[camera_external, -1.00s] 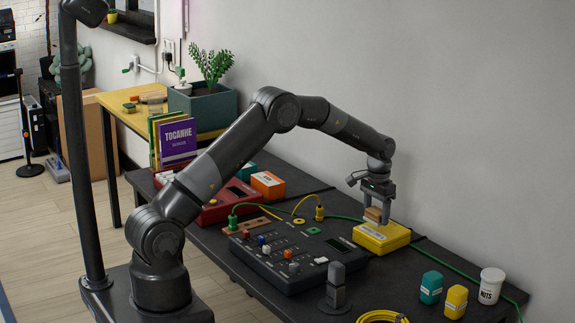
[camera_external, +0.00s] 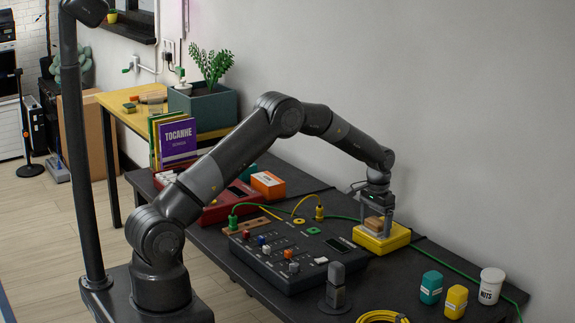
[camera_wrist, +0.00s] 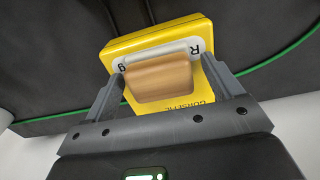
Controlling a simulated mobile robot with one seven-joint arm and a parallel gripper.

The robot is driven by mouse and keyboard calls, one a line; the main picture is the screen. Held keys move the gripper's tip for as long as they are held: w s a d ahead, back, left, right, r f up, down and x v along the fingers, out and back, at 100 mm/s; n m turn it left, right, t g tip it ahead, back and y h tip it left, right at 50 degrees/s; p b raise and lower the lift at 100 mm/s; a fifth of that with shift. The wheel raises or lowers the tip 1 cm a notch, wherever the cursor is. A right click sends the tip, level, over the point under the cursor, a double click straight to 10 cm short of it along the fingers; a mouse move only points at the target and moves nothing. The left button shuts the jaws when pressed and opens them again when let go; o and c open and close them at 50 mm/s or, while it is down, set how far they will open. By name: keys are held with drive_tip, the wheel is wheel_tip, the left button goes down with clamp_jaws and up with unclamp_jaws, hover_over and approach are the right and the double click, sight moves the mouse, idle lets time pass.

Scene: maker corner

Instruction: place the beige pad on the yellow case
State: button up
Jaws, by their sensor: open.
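The beige pad (camera_external: 374,223) lies on top of the yellow case (camera_external: 394,241) on the dark table. In the wrist view the pad (camera_wrist: 162,80) sits over the case's pale label, and the case (camera_wrist: 140,42) shows around it. My gripper (camera_external: 376,217) is low over the case, pointing down, with its fingers on either side of the pad. In the wrist view the gripper (camera_wrist: 165,82) is open, with the pad between its fingers. Whether a finger touches the pad is hard to tell.
A black control panel (camera_external: 292,262) with knobs stands left of the case. A teal block (camera_external: 430,288), a yellow block (camera_external: 455,302) and a white tub (camera_external: 491,286) stand to the right. A green cable (camera_external: 452,268) runs behind the case. An orange box (camera_external: 268,184) is farther back.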

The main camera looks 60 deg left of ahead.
sight(376, 221)
drive_tip(key=s+r+t, duration=0.1)
drive_tip(key=s+r, duration=0.3)
drive_tip(key=r, duration=0.8)
drive_tip(key=s+r, duration=0.4)
drive_tip(key=r, duration=0.8)
drive_tip(key=s+d+r+t, duration=0.1)
drive_tip(key=s+r, duration=0.3)
drive_tip(key=s, duration=0.3)
drive_tip(key=s+r+t, duration=0.1)
drive_tip(key=s+r, duration=0.3)
drive_tip(key=s, duration=0.3)
drive_tip(key=s+d+f+t, duration=0.1)
drive_tip(key=s+f+t, duration=0.1)
drive_tip(key=s, duration=2.3)
drive_tip(key=shift+t, duration=0.3)
drive_tip(key=shift+f, duration=0.1)
